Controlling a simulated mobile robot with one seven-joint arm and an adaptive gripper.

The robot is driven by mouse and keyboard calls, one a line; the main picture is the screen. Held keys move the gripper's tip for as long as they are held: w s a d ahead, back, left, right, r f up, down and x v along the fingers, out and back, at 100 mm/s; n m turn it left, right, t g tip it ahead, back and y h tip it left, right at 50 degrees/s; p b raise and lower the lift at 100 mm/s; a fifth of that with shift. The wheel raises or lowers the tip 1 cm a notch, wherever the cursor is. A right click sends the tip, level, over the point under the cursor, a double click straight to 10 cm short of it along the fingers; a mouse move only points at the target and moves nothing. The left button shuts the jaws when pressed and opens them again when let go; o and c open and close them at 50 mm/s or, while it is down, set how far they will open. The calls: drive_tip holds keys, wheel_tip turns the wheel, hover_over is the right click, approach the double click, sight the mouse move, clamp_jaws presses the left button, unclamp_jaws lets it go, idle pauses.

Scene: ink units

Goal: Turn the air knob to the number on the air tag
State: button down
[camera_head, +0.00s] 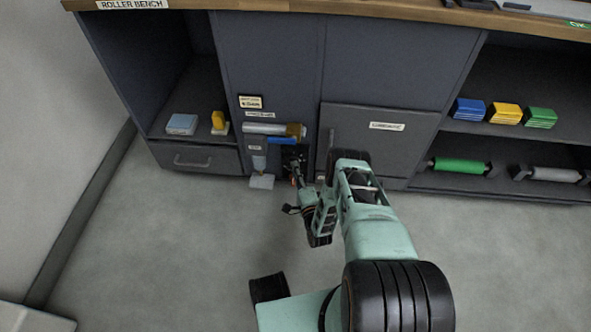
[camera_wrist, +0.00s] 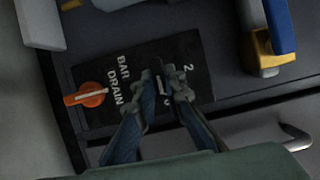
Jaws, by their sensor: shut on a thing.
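A black panel (camera_wrist: 195,50) on the cabinet front carries the words BAR and DRAIN, a number 2 and another, partly covered mark. My gripper (camera_wrist: 169,86) is shut on the air knob in the panel's middle; the fingers hide most of the knob, and its pointer cannot be read. In the head view my gripper (camera_head: 297,180) is low at the cabinet front. An orange drain handle (camera_wrist: 88,95) sits left of the fingers, apart from them. A small cream tag (camera_head: 250,101) is above the panel; its writing is too blurred to read.
A grey cylinder with a brass end (camera_head: 294,130) and a blue handle (camera_head: 262,140) stick out above the panel. Open shelves hold coloured blocks (camera_head: 504,113) and rollers (camera_head: 460,167).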

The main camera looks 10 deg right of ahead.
drive_tip(key=c, duration=2)
unclamp_jaws()
drive_tip(key=shift+w, duration=0.1)
